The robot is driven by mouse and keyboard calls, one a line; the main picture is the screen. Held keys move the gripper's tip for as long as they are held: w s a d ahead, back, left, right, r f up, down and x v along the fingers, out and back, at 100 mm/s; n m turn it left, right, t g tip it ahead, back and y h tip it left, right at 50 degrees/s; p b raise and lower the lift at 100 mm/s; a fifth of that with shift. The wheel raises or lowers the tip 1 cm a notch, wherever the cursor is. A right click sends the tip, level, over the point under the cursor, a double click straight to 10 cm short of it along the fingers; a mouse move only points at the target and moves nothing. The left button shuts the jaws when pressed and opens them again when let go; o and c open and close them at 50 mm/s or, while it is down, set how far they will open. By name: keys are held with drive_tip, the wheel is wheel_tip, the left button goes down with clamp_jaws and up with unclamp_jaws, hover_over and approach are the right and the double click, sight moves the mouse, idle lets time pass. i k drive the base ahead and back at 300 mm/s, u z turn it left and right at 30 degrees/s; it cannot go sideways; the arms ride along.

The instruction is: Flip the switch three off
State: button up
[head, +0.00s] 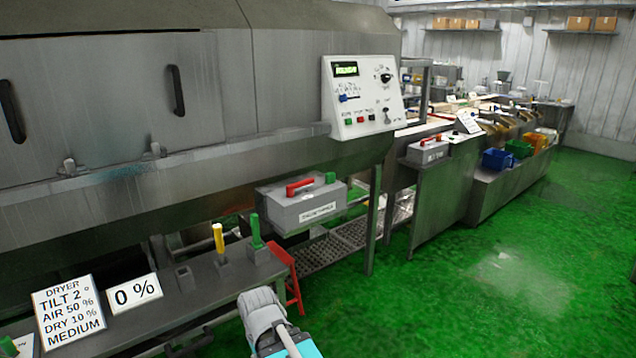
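A white control panel (361,95) is on the front of the large steel machine, right of centre. It has a lit green display, a dark dial, a row of small coloured buttons and a small blue part at its left. Its lettering is too small to read, and I cannot tell which control is switch three. A grey box with a red and a green handle part (303,206) sits below the panel. A similar grey box (428,151) is farther right.
A yellow lever (218,239) and a green lever (256,232) stand on the low steel bench, beside a dryer sign (66,311) and a 0 % sign (135,293). A red stand (290,276) is close by. The green floor (450,290) at right is clear.

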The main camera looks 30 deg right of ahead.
sight(289, 193)
drive_tip(key=z, duration=1.15)
drive_tip(key=k, duration=1.35)
drive_tip(key=z, duration=0.65)
drive_tip(key=i, duration=1.5)
drive_tip(key=u, duration=0.55)
drive_tip(key=i, duration=0.6)
drive_tip(key=u, duration=0.45)
